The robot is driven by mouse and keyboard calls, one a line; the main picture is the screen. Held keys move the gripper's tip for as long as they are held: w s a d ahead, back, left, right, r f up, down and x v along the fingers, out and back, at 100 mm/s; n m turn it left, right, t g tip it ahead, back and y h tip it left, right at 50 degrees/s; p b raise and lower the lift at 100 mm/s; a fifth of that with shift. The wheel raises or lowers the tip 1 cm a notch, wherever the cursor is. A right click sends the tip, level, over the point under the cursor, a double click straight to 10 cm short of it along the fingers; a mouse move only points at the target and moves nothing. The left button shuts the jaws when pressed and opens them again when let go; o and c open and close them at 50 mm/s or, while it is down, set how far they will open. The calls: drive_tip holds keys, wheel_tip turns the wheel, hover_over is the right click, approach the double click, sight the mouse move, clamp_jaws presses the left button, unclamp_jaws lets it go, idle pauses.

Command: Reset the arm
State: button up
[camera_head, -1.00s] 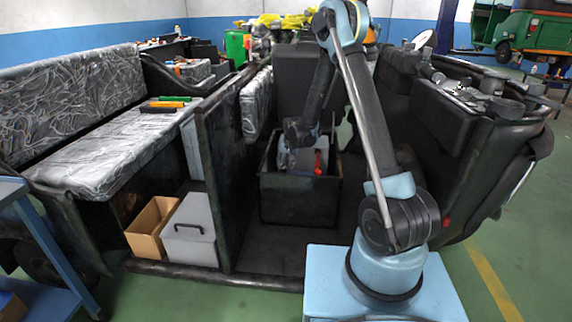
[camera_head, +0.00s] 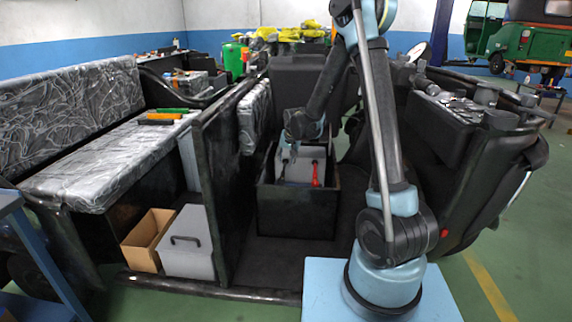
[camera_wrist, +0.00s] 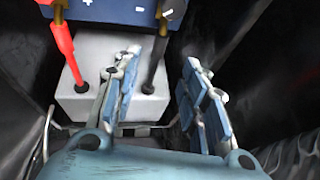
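My arm reaches forward over a dark open-topped box (camera_head: 295,212) in the vehicle. My gripper (camera_head: 287,152) hangs at this box's opening and is small and partly hidden in the head view. In the wrist view my gripper (camera_wrist: 165,85) has its two blue-padded fingers apart, with nothing seen between them. Beyond the fingers is a light grey block (camera_wrist: 115,105). A red lead (camera_wrist: 64,48) and a black lead (camera_wrist: 157,62) meet its top. A blue object (camera_wrist: 120,10) with plus and minus marks is at the top edge.
A dark upright panel (camera_head: 218,185) stands close left of the box. Left of it are a grey case (camera_head: 187,245), a cardboard box (camera_head: 147,238) and a wrapped bench (camera_head: 100,160). Dark bodywork with parts on top (camera_head: 450,120) is on the right. Green floor lies at the front right.

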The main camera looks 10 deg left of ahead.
drive_tip(key=shift+r, duration=0.15)
drive_tip(key=s+d+r+h, duration=0.1)
drive_tip(key=s+d+r, duration=0.5)
drive_tip(key=s+d, duration=0.35)
drive_tip(key=s+d+r, duration=0.7)
drive_tip(key=s+d, duration=0.1)
drive_tip(key=d, duration=0.2)
drive_tip(key=s+d+f, duration=0.1)
drive_tip(key=s+d, duration=0.2)
drive_tip(key=s, duration=0.5)
drive_tip(key=s+d+f+g, duration=0.1)
drive_tip(key=s+d, duration=0.3)
drive_tip(key=s, duration=0.4)
drive_tip(key=s+d+f+g+h, duration=0.1)
drive_tip(key=s+d+f, duration=0.2)
drive_tip(key=s, duration=0.6)
drive_tip(key=shift+d+n, duration=0.3)
drive_tip(key=shift+d, duration=0.3)
drive_tip(key=shift+w+f, duration=0.1)
drive_tip(key=shift+w+f, duration=0.2)
drive_tip(key=shift+w, duration=0.25)
drive_tip(key=shift+c, duration=0.5)
